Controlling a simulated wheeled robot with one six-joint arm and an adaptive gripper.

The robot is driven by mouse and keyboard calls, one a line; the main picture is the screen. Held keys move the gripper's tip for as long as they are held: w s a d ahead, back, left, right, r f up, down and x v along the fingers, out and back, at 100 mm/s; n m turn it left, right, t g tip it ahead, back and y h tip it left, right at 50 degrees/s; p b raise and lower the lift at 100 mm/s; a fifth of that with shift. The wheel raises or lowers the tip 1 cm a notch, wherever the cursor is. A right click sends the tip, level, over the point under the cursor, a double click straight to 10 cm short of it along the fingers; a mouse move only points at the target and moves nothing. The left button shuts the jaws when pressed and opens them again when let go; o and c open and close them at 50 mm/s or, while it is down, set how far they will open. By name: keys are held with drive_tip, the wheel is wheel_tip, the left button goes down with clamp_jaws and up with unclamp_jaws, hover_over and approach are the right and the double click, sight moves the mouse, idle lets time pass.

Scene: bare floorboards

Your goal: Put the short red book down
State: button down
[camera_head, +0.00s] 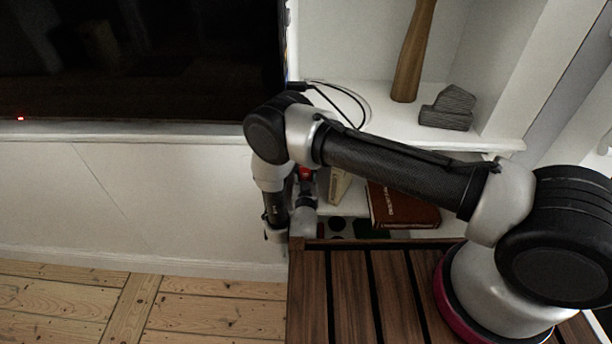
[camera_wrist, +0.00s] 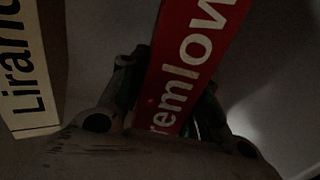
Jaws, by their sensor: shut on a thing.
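The short red book (camera_wrist: 187,55) fills the middle of the dim wrist view, its spine with white letters leaning to the right. My gripper (camera_wrist: 165,92) is shut on it, one finger on each side of the spine. In the head view only a small red patch of the book (camera_head: 305,173) shows beside my wrist, at the opening of the lower shelf. My arm hides the fingers there. I cannot tell whether the book's lower edge touches the shelf.
A cream book (camera_wrist: 28,75) stands left of the red one, apart from it; it shows in the head view (camera_head: 339,184) too. A brown-red book (camera_head: 405,210) lies flat on the lower shelf. The upper shelf (camera_head: 385,125) holds a wooden vase (camera_head: 412,55) and a grey ornament (camera_head: 447,108).

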drive_tip(key=shift+f, duration=0.7)
drive_tip(key=shift+f, duration=0.15)
drive_tip(key=c, duration=1.1)
unclamp_jaws()
drive_tip(key=shift+o, duration=0.2)
